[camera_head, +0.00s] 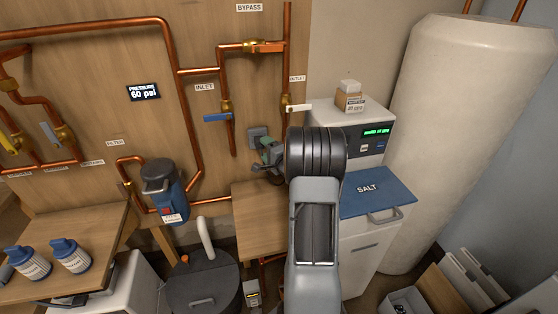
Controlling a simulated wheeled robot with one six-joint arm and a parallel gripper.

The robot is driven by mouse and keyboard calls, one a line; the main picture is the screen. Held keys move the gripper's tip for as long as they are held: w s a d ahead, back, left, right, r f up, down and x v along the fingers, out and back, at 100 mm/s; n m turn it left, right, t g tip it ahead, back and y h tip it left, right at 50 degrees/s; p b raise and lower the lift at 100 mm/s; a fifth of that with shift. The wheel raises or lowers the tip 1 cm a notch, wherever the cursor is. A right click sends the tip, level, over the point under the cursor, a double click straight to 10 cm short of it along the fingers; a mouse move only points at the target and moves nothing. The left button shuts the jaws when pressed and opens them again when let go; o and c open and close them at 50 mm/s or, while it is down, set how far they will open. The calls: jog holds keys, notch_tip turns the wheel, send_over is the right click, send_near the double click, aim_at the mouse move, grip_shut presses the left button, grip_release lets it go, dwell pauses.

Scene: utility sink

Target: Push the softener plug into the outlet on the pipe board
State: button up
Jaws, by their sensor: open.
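A grey box (257,136) that looks like the electrical outlet is fixed low on the wooden pipe board (120,70), right of the blue-handled inlet valve. A small greenish piece (270,154), perhaps the softener plug, shows just below and right of the box. My gripper (266,166) is open at that piece, left of my wrist. The fingers are small and dark here, and I cannot tell whether they touch the piece or whether it is in the outlet. The white softener (364,117) with a green display stands to the right, partly behind my arm.
A wooden shelf (252,215) lies below my gripper. Copper pipes and the inlet valve's blue handle (217,117) are close on the left; the outlet valve's white handle (299,108) is above. A blue salt lid (375,190) and a tall tank (458,120) stand right.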

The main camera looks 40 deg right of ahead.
jog(key=s+b, duration=0.1)
jog(key=s, duration=1)
jog(key=shift+s+a, duration=0.3)
jog(key=shift+a, duration=0.05)
jog(key=s+d+f+n+g+h, duration=0.2)
jog(key=s+f+n+g+h, duration=0.3)
jog(key=s+f+n+g, duration=0.5)
jog(key=s+a+r+n+g+y, duration=0.1)
jog(key=a+r+n+y, duration=0.1)
jog(key=a, duration=0.8)
jog(key=s+a+r+n+g+y, duration=0.1)
jog(key=a+r+n, duration=0.3)
jog(key=a, duration=0.6)
jog(key=s+a+r+n+g+y, duration=0.1)
jog(key=a+r+n+g+y, duration=0.1)
jog(key=a+r, duration=0.4)
jog(key=a+y, duration=0.1)
jog(key=a, duration=0.3)
jog(key=shift+a+n, duration=0.2)
jog(key=shift+n, duration=0.2)
